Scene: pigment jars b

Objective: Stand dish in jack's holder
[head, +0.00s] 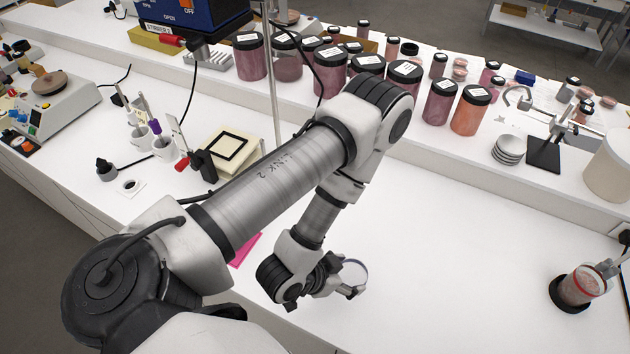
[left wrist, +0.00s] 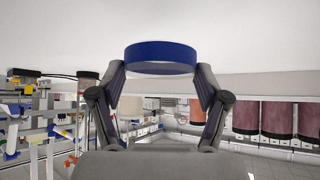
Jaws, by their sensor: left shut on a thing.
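In the left wrist view the dish (left wrist: 160,54) shows as a dark blue band between the two fingertips of the left gripper (left wrist: 160,74). I cannot make out the jack or its holder with certainty. My right gripper is not in view.
Several lidded pigment jars (head: 440,102) line the raised back shelf. A red-banded jar (head: 578,288) stands at the right. The white bench (head: 450,250) between is clear.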

